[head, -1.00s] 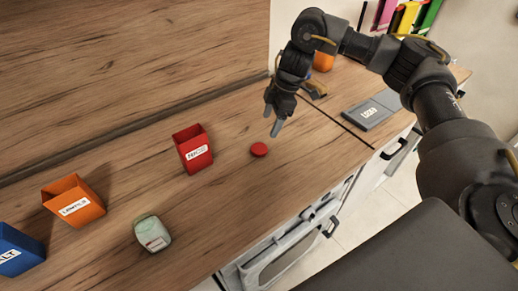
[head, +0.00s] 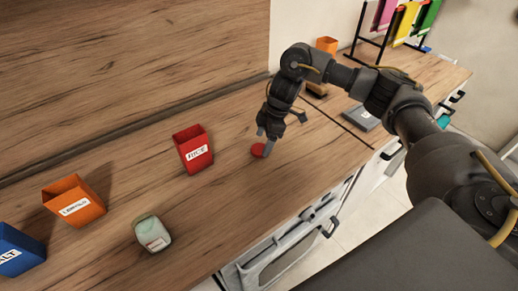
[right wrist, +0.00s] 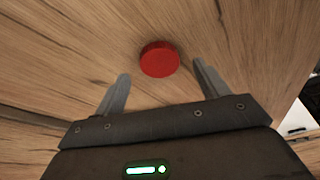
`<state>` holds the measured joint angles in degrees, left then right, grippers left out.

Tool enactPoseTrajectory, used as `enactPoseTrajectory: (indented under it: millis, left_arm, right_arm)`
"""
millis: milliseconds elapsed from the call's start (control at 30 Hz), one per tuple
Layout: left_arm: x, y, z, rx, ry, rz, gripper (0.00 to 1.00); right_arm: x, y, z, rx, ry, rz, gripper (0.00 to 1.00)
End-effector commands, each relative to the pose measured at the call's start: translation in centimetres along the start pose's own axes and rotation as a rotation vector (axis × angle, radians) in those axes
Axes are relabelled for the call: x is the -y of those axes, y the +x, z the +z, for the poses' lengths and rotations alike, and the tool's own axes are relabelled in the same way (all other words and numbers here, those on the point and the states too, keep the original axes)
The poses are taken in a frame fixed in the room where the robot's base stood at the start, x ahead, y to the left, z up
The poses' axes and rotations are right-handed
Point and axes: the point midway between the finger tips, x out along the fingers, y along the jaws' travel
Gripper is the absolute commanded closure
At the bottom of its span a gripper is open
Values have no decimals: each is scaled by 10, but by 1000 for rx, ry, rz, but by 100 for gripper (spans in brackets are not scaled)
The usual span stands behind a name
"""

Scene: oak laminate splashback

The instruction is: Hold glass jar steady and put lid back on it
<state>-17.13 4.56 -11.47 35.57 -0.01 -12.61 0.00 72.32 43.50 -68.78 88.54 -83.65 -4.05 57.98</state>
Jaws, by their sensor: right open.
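The glass jar (head: 153,233) stands on the wooden counter near its front edge, pale green with a small label. Its top looks uncovered. The red round lid (head: 258,150) lies flat on the counter to the right of the red box. My right gripper (head: 266,145) is low at the lid, its fingers partly covering it in the head view. In the right wrist view the lid (right wrist: 160,59) lies just beyond and between the open fingertips (right wrist: 161,78), with a gap on each side. Nothing is held. My left gripper is not in view.
A red box (head: 194,155), an orange box (head: 75,205) and a blue box (head: 18,252) stand along the counter. A grey flat case (head: 362,118) lies to the right. The counter between jar and lid is clear. The splashback rises behind.

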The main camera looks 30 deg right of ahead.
Motion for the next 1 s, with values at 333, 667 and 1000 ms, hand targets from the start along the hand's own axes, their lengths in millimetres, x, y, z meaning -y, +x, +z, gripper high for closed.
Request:
enactPoseTrajectory:
  millis: [333,667,1000]
  left_arm:
    - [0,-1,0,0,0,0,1]
    - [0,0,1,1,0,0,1]
    - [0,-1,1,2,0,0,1]
  right_arm:
    - [0,28,0,0,0,1,27]
    - [0,28,0,0,0,1,34]
    - [0,28,0,0,0,1,72]
